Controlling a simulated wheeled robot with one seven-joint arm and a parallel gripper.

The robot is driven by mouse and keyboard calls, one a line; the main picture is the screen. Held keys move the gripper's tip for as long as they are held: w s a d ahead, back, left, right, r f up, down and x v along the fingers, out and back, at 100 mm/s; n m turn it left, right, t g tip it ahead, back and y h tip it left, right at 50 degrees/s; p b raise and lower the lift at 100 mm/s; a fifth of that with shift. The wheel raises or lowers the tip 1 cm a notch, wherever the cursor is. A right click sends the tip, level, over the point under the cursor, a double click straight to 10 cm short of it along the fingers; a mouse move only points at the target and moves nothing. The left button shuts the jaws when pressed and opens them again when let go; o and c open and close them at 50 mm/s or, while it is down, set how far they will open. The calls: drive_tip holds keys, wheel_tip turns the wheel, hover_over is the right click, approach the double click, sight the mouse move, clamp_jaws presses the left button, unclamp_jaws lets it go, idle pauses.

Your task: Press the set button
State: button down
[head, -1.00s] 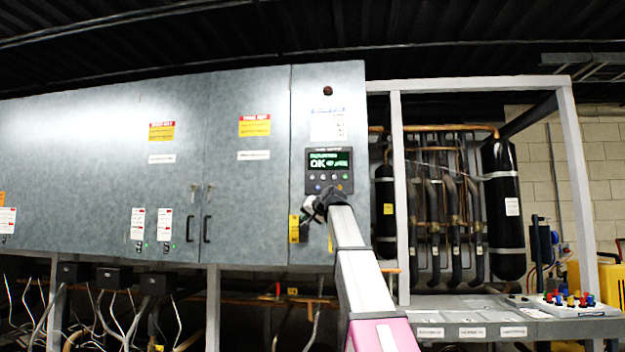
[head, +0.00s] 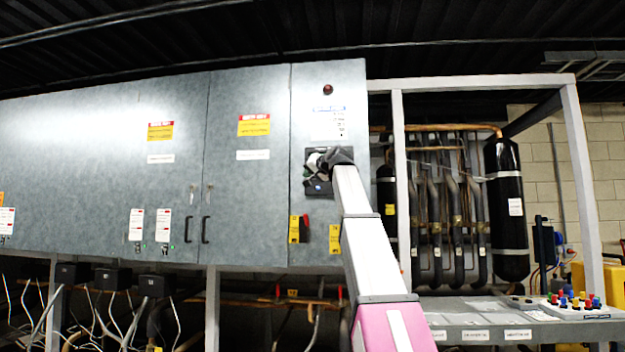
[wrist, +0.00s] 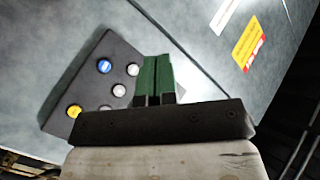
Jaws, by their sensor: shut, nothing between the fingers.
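The control panel (head: 317,189) is a dark box on the grey cabinet door. My gripper (head: 318,160) is in front of it and hides its screen and most of its buttons. In the wrist view the panel (wrist: 92,83) shows a blue button (wrist: 104,67), white buttons (wrist: 133,70) and a yellow button (wrist: 75,111). No label is readable, so I cannot tell which is the set button. My gripper's green fingers (wrist: 156,58) are shut together and empty, to the right of the visible buttons in that view. I cannot tell whether the fingertips touch the panel.
A red-brown lamp (head: 328,90) and a white label sheet (head: 328,124) are above the panel. A yellow tag with a red-and-black switch (head: 305,232) is below it. A metal frame (head: 399,180) with pipes stands to the right.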

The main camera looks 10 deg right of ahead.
drive_tip(key=shift+w, duration=0.15)
drive_tip(key=w+d, duration=0.2)
drive_tip(key=w, duration=0.6)
drive_tip(key=shift+d, duration=0.35)
drive_tip(key=shift+w, duration=0.2)
idle(1.6)
drive_tip(key=shift+w+d, duration=0.15)
drive_tip(key=shift+w, duration=0.1)
drive_tip(key=shift+w+d, duration=0.1)
drive_tip(key=shift+w, duration=0.25)
idle(1.0)
drive_tip(key=shift+s+a, duration=0.25)
drive_tip(key=shift+s, duration=0.5)
drive_tip(key=shift+s, duration=0.1)
